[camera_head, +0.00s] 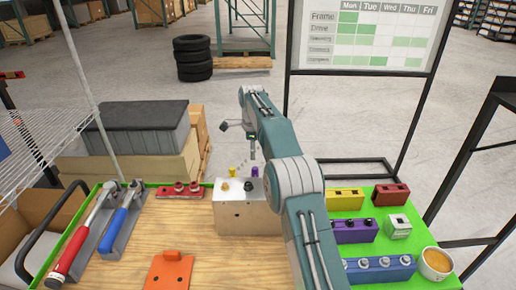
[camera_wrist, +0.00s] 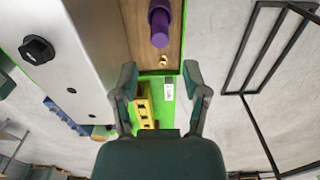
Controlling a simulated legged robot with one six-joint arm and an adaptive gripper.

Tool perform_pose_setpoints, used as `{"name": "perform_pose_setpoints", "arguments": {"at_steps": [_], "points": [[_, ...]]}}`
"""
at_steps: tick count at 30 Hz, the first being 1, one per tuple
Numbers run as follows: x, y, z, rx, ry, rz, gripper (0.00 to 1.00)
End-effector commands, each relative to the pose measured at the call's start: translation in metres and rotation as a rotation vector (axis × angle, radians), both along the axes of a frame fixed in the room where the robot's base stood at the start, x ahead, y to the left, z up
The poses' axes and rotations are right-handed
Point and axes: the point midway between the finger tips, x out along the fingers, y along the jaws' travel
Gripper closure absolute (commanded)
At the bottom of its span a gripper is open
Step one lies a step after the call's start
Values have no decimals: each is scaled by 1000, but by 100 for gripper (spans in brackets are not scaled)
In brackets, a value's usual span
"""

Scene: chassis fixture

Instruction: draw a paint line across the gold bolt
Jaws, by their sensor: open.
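The metal chassis block (camera_head: 245,217) stands on the wooden table top. The gold bolt (camera_head: 225,186) is on its top at the left, beside a black knob (camera_head: 248,186). A yellow marker-like piece (camera_head: 232,172) and a purple one (camera_head: 254,172) show at the block's back edge. My gripper (camera_head: 252,153) is above and behind the block. In the wrist view my gripper (camera_wrist: 160,82) is open, with nothing between its fingers. The purple piece (camera_wrist: 160,25) lies beyond the fingertips, apart from them.
At the right are yellow (camera_head: 345,199), purple (camera_head: 350,231), blue (camera_head: 378,268) and red (camera_head: 391,194) blocks and a bowl (camera_head: 436,263). An orange bracket (camera_head: 168,270) is in front. Bare wood separates bracket and block.

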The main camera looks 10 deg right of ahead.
Motion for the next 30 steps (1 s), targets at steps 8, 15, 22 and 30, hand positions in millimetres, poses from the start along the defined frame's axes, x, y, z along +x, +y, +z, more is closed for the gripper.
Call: {"name": "perform_pose_setpoints", "arguments": {"at_steps": [8,15,22,30], "points": [[-1,-13,-35,13,3,0,41],[-1,-11,-66,11,3,1,41],[-1,-6,-87,5,1,2,41],[-1,-11,-93,10,1,0,41]]}}
